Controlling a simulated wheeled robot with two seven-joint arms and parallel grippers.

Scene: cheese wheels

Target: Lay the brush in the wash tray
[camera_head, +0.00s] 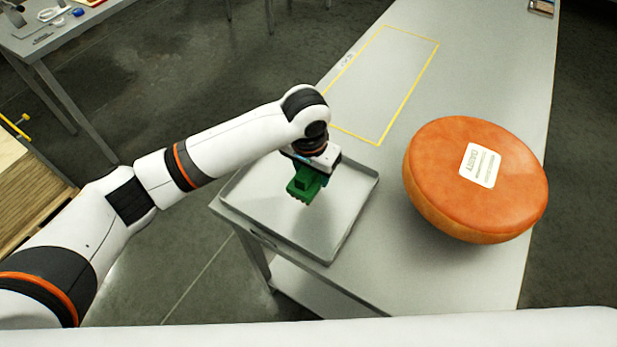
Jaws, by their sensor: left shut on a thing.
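My left gripper (311,167) is over the wash tray, pointing down. It is shut on a green brush (303,186), whose top is partly hidden by the gripper. The wash tray (312,240) is a shallow grey tray with a low rim, on the near left end of the table. The brush shows over the tray's inside, near its middle. I cannot tell whether it touches the tray floor. My right gripper is not in view.
An orange cheese wheel (450,195) with a white label lies on the grey table (490,85), right of the tray. A yellow-outlined rectangle (386,80) beyond the tray is empty. A second table (50,35) with small items stands at the far left.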

